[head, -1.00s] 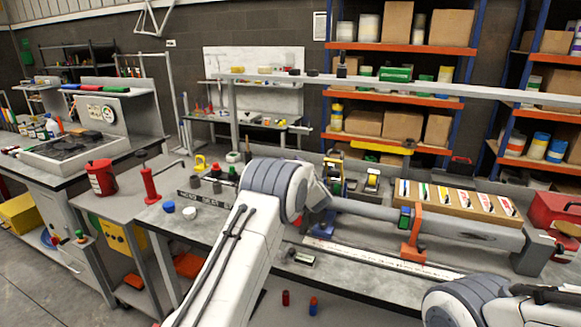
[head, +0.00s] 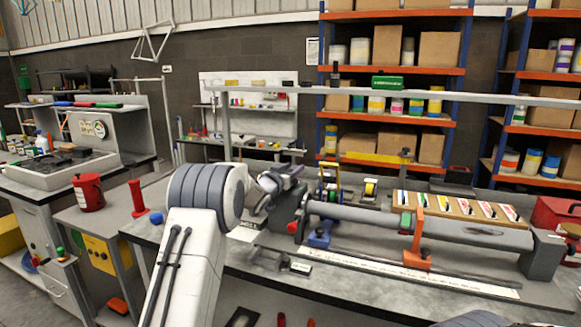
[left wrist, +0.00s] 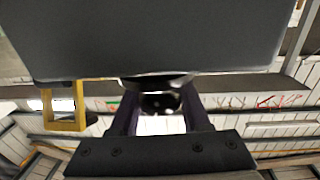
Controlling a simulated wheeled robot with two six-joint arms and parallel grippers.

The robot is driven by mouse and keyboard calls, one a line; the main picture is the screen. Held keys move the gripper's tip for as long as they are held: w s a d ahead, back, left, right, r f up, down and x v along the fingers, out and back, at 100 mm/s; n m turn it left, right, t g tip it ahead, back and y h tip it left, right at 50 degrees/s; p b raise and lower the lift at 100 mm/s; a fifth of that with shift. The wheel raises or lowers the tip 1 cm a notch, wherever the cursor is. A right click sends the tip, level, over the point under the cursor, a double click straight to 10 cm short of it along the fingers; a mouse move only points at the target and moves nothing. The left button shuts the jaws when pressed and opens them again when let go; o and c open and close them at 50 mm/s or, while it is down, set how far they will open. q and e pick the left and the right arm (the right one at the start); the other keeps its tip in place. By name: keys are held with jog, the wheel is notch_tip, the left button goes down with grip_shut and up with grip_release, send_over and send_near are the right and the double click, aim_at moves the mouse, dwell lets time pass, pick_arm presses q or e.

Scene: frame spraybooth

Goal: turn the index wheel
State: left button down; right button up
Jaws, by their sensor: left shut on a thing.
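A long grey tube (head: 440,226) lies across the bench fixture. Its left end meets a dark headstock (head: 285,172), partly covered by my left wrist. My left gripper (head: 284,204) is at that end, with its fingertips hard to make out in the head view. In the left wrist view two dark fingers (left wrist: 160,112) close on a small dark round part (left wrist: 160,102), which seems to belong to the index wheel. A large dark block fills the top of that view, and the rest of the wheel is hidden.
An orange clamp (head: 418,240) stands on the rail under the tube. A tailstock (head: 543,255) holds the right end. Tape dispensers (head: 330,180) and a marker board (head: 458,208) stand behind. A red canister (head: 89,190) is on the left bench.

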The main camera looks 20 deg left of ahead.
pick_arm(q)
jog(key=m+h+p, duration=0.1)
jog(key=h+p, duration=0.1)
jog(key=m+g+h+p, duration=0.1)
jog(key=m+h+p, duration=0.1)
jog(key=p, duration=0.1)
jog(key=m+g+h+p, duration=0.1)
jog(key=h+p, duration=0.1)
jog(key=p, duration=0.1)
jog(key=shift+s+d+r+h, duration=0.15)
jog(key=shift+d+r+h, duration=0.15)
jog(key=shift+d+r, duration=0.1)
jog(key=shift+s+d+f+m+g+h+p, duration=0.15)
jog(key=shift+m+g+h+p, duration=0.2)
jog(key=shift+m+h, duration=0.2)
jog(key=shift+d+f+m+g+h+p, duration=0.1)
jog(key=shift+m+g+h+p, duration=0.1)
jog(key=shift+m+g+h, duration=0.3)
jog(key=shift+d+m+g+h, duration=0.15)
jog(key=shift+m+g+h, duration=0.45)
jog(key=shift+h, duration=0.25)
jog(key=shift+s+d+m+g+h+p, duration=0.1)
jog(key=shift+s+m+g+h+p, duration=0.05)
jog(key=shift+m+g+h+p, duration=0.2)
jog(key=shift+c, duration=2.2)
grip_release()
jog(key=shift+r, duration=0.1)
jog(key=shift+o, duration=0.3)
